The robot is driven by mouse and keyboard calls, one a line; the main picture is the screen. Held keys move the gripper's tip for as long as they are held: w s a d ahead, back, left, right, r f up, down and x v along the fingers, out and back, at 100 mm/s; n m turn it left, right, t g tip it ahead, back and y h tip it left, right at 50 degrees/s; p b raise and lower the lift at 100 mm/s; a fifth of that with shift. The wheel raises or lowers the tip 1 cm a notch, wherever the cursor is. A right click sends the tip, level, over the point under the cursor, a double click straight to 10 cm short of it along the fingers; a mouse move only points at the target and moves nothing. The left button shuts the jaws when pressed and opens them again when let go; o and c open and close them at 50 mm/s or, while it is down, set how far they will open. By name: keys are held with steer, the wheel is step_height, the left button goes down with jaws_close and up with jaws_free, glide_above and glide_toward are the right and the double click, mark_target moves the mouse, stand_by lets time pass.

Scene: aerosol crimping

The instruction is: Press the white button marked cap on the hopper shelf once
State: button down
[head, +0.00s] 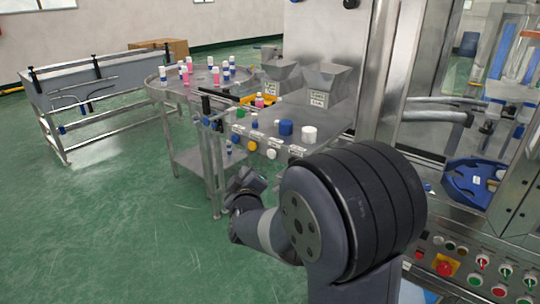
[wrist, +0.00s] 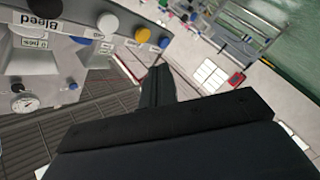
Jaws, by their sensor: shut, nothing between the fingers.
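The hopper shelf (head: 262,137) has a row of round buttons along its front face. A white button (head: 271,154) sits right of a yellow button (head: 252,145) and a blue button (head: 236,139). In the wrist view the white button (wrist: 107,22) is at the top, left of the yellow one (wrist: 142,35) and the blue one (wrist: 164,42). The small labels by these buttons are too small to read. My gripper (wrist: 158,72) is shut and empty, apart from the buttons, its tip below the yellow and blue ones in the picture. In the head view my arm hides most of it.
A blue cap (head: 286,128) and a white cap (head: 309,133) stand on the shelf, before two metal hoppers (head: 325,82). A round table (head: 175,88) with several bottles is to the left.

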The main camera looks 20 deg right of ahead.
mark_target(273, 153)
steer(key=w+d+b, duration=0.2)
steer(key=w+d, duration=0.3)
steer(key=d, duration=0.2)
steer(key=shift+b, duration=0.35)
stand_by(1.8)
steer(key=shift+w+d+b, duration=0.2)
steer(key=shift+d+b, duration=0.05)
steer(key=shift+b, duration=0.05)
